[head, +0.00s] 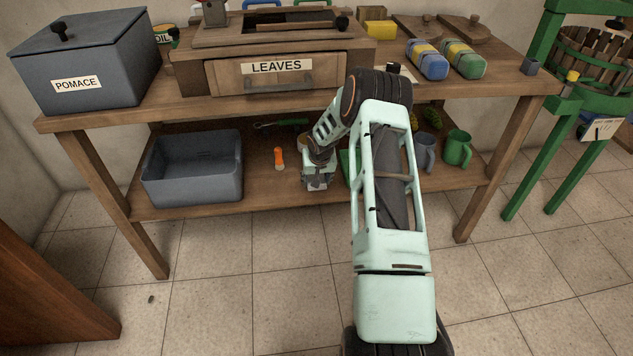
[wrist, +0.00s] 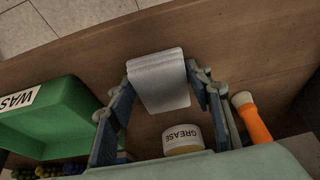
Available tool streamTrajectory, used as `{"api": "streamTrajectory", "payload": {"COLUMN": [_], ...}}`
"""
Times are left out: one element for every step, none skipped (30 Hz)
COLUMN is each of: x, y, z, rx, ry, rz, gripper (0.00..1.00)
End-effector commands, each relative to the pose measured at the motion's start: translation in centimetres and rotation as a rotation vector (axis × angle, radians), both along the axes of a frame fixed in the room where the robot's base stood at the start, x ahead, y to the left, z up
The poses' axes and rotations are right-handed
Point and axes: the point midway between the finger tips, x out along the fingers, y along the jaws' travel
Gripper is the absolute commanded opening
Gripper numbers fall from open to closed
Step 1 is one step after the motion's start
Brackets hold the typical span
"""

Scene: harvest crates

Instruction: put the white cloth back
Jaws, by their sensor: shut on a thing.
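The white cloth (wrist: 158,82) is a folded pad between the two fingers of my gripper (wrist: 162,72) in the wrist view. The fingers press on its two sides, and my gripper is shut on it. In the head view my gripper (head: 317,181) is low at the front of the lower shelf (head: 260,190). Only a small pale patch shows at its fingers there. I cannot tell whether the cloth touches the shelf.
A green box (wrist: 45,115) is on the other side. The lower shelf also holds a grey bin (head: 192,170), a grey mug (head: 425,153) and a green mug (head: 457,148).

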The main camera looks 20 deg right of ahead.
Motion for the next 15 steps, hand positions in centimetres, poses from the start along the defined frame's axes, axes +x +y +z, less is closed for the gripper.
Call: {"api": "streamTrajectory", "payload": {"x": [0.1, 0.1, 0.1, 0.1, 0.09, 0.09, 0.07, 0.08, 0.09, 0.08, 0.08, 0.07, 0.07, 0.06, 0.06], "y": [-0.03, -0.03, -0.02, -0.02, -0.02, 0.0, 0.0, 0.01, 0.02, 0.02, 0.02, 0.02, 0.02, 0.02, 0.02], "z": [0.16, 0.19, 0.2, 0.21, 0.2, 0.11, -0.01, -0.14, -0.29, -0.18, -0.12, -0.13, -0.13, -0.13, -0.13], "rx": [-0.001, -0.001, -0.001, -0.001, -0.001, -0.001, -0.001, -0.001, -0.001, -0.001, -0.001, -0.001, -0.001, -0.001, -0.001], "ry": [-0.003, -0.003, -0.003, -0.003, -0.003, -0.002, -0.002, -0.002, -0.002, -0.002, -0.002, -0.002, -0.002, -0.002, -0.002], "rz": [0.0, 0.0, 0.0, 0.0, 0.0, 0.0, 0.0, 0.0, 0.0, 0.0, 0.0, 0.0, 0.0, 0.0, 0.0], "gripper": [0.16, 0.16, 0.16, 0.16, 0.16, 0.16, 0.16, 0.16, 0.16, 0.48, 0.52, 0.56, 0.59, 0.63, 0.64]}}
